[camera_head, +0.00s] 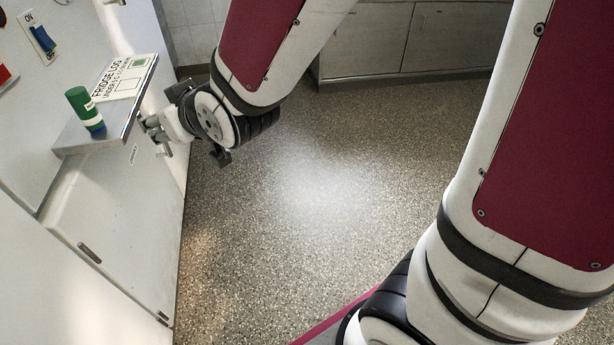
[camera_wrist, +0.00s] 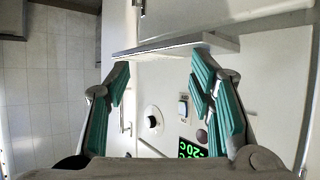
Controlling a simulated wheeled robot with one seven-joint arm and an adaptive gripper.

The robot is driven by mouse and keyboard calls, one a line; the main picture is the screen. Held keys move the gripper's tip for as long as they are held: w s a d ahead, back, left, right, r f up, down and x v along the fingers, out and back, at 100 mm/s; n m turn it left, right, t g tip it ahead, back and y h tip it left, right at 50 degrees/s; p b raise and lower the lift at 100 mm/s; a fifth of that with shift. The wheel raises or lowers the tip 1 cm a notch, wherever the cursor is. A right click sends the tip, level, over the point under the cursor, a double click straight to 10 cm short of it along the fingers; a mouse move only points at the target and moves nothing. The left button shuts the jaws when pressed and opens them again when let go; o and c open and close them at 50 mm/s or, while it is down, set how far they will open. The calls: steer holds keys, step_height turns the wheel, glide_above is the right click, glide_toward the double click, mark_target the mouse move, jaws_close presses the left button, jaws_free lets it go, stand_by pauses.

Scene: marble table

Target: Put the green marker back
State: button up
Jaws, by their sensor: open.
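The green marker (camera_head: 84,108), a short green cylinder with a white band and a bluish lower end, stands on a small light-grey shelf (camera_head: 82,139) in the head view. It leans slightly. My gripper (camera_head: 150,128) is just right of the shelf's edge, apart from the marker. In the wrist view my gripper (camera_wrist: 160,64) has its two teal-padded fingers spread with nothing held. The shelf's thin edge (camera_wrist: 168,48) crosses beyond the fingertips. The marker does not show in the wrist view.
A white "FRIDGE LOG" card (camera_head: 123,78) lies on the shelf behind the marker. A white cabinet front (camera_head: 110,215) with handles drops below it. The speckled floor (camera_head: 300,190) is clear.

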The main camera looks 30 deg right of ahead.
steer(key=s+d+m+g+h, duration=0.1)
steer(key=s+d+g, duration=0.2)
steer(key=s, duration=0.8)
steer(key=s+d+r+m+g+h, duration=0.1)
steer(key=s+d+g, duration=0.3)
steer(key=s, duration=0.7)
steer(key=s+d+m+g+h, duration=0.1)
steer(key=s+d+m+g, duration=0.1)
steer(key=s+d+g, duration=0.2)
steer(key=s+d, duration=0.3)
steer(key=s, duration=0.4)
steer(key=shift+s+r+h, duration=0.15)
steer(key=shift+s+h, duration=0.2)
steer(key=shift+h, duration=0.05)
steer(key=shift+d, duration=0.1)
step_height(320, 180, up, 22)
steer(key=t+p, duration=0.3)
steer(key=p, duration=1.7)
steer(key=shift+o, duration=0.2)
